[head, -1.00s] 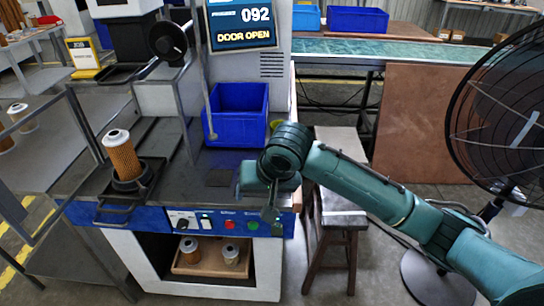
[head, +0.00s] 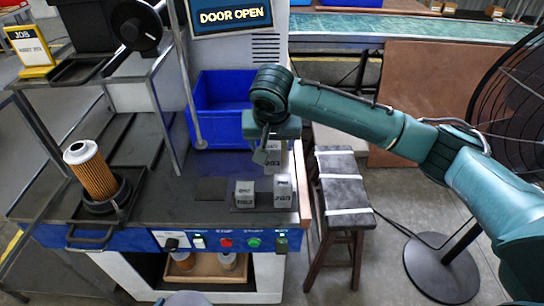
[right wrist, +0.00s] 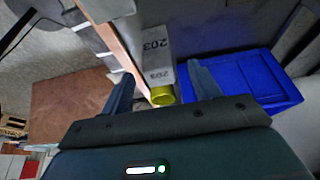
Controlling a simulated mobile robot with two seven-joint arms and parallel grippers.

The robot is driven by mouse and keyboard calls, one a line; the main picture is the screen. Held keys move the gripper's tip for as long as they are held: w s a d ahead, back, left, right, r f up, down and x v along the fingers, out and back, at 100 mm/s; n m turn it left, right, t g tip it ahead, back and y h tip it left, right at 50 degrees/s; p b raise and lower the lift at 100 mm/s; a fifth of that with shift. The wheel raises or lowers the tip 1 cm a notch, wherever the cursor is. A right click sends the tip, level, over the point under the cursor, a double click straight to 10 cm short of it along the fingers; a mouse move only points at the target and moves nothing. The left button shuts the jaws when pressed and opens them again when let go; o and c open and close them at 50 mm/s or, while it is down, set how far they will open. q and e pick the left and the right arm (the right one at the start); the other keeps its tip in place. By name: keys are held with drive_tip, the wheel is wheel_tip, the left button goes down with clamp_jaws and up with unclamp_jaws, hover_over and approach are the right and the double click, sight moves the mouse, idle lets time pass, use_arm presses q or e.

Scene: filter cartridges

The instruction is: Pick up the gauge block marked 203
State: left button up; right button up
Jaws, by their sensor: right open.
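A pale grey block with dark figures that read 203 (head: 273,162) stands at the right end of the machine's dark deck, just below and partly hidden by my right gripper (head: 268,146). In the right wrist view, the block marked 203 (right wrist: 154,45) lies ahead, between the lines of the two spread fingers of my right gripper (right wrist: 157,70). The jaws are open, and I see no grip on the block. Two more pale blocks stand nearer the front edge, one left (head: 245,195) and one right (head: 283,190); their figures are too small to read surely. My left gripper is not visible.
A blue bin (head: 222,92) stands behind the blocks. An orange filter cartridge (head: 94,175) stands in a dark holder at left. A stool (head: 343,180) and a fan (head: 520,110) are right.

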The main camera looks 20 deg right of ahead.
sight(272, 154)
drive_tip(key=x, duration=0.6)
drive_tip(key=shift+w+d+f, duration=0.15)
drive_tip(key=shift+w+f, duration=0.05)
drive_tip(key=shift+f, duration=0.05)
